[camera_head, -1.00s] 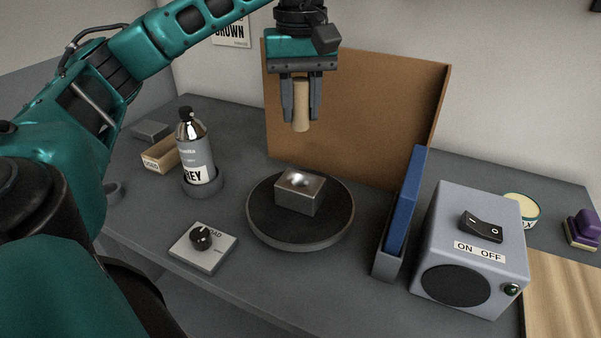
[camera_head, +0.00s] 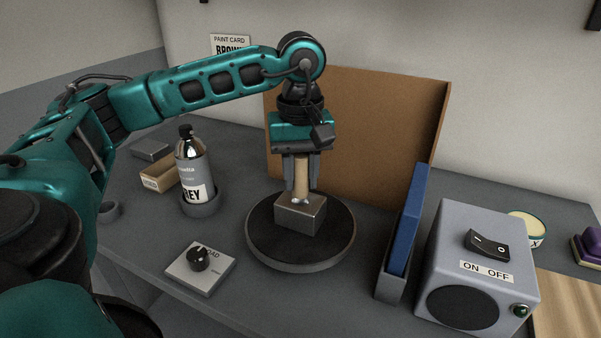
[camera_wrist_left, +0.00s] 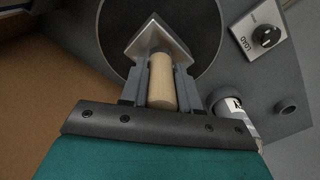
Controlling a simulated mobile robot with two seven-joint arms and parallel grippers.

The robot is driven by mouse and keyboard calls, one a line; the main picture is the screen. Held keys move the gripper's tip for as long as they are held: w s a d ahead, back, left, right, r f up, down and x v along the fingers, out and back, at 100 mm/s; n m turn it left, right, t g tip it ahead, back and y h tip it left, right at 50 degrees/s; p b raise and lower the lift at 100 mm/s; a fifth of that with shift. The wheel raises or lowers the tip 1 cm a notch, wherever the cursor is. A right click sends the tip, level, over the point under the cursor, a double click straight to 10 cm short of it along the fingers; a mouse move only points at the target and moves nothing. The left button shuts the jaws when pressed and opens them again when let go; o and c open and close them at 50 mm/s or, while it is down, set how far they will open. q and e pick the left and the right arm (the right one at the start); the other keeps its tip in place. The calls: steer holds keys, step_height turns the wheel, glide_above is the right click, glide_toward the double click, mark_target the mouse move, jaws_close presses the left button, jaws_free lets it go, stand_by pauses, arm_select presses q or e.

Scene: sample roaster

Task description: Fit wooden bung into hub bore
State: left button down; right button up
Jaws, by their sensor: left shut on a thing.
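My left gripper (camera_head: 301,180) is shut on the wooden bung (camera_head: 301,176), a pale upright peg. The bung's lower end is at the top of the metal hub block (camera_head: 302,217), over its bore; how deep it sits I cannot tell. The hub stands on a round dark turntable (camera_head: 268,246). In the left wrist view the bung (camera_wrist_left: 162,84) lies between the fingers, and its far end meets the hub (camera_wrist_left: 152,40). The bore itself is hidden by the bung. My right gripper is not in view.
A brown board (camera_head: 385,120) stands behind the turntable. A blue panel (camera_head: 407,220) in a grey holder and an ON/OFF switch box (camera_head: 480,262) are to the right. A grey bottle (camera_head: 193,165) and a dial box (camera_head: 200,266) are to the left.

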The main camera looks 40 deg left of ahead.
arm_select(q)
steer(key=shift+f+b, duration=0.5)
steer(key=shift+f, duration=0.1)
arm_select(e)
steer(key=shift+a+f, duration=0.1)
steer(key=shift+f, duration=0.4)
arm_select(q)
steer(key=c, duration=0.8)
jaws_free()
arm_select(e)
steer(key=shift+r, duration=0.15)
arm_select(q)
steer(key=shift+r, duration=0.15)
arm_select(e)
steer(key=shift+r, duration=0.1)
